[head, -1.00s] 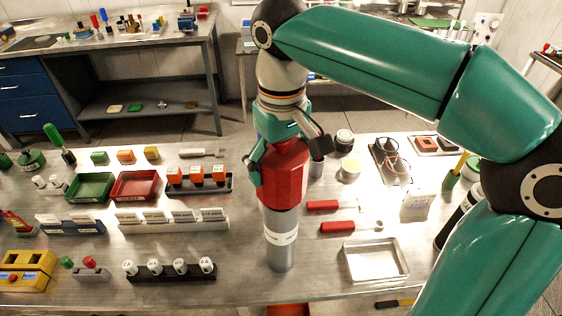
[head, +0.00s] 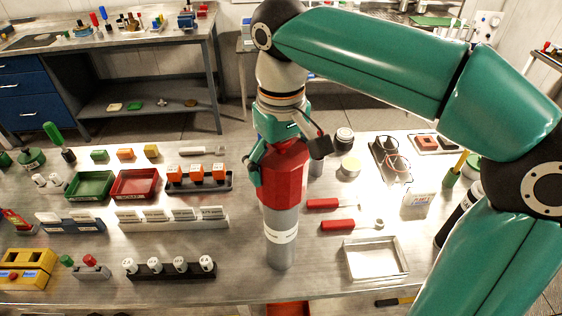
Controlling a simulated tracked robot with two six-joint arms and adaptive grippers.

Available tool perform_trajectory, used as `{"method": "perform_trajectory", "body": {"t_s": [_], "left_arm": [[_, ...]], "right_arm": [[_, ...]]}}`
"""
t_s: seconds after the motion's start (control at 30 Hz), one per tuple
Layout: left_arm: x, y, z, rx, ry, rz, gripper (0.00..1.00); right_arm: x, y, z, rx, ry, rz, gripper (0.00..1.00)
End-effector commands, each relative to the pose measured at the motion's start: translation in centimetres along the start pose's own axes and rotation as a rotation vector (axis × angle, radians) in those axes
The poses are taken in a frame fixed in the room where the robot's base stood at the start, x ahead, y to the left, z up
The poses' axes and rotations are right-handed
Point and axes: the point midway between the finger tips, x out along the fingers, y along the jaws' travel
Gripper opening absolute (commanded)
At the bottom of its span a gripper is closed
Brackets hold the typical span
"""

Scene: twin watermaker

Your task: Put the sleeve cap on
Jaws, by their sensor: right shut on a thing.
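The sleeve cap looks to be the red faceted cap (head: 283,182). It sits at the top of an upright grey cylinder (head: 281,245) with a white label band, standing on the metal bench. My right gripper (head: 284,150) comes down from above and is shut on the red cap, with a finger on each side of it. The cap's lower edge meets the cylinder's top; whether it is fully seated I cannot tell. The gripper hides the cap's top. My left gripper is not in view.
Left of the cylinder stand a black rack of white-capped vials (head: 170,268), a white card rack (head: 172,219) and a red tray (head: 135,184). To the right lie red-handled tools (head: 338,225) and an empty metal tray (head: 375,259). Bare bench surrounds the cylinder's base.

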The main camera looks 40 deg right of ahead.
Motion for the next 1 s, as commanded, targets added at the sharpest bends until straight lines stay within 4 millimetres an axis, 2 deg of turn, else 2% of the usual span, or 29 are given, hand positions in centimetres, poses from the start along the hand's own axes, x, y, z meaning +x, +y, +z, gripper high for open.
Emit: {"method": "perform_trajectory", "body": {"t_s": [1.0], "left_arm": [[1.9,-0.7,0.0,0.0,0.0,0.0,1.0]], "right_arm": [[2.7,0.0,0.0,0.001,0.0,0.0,0.59]]}}
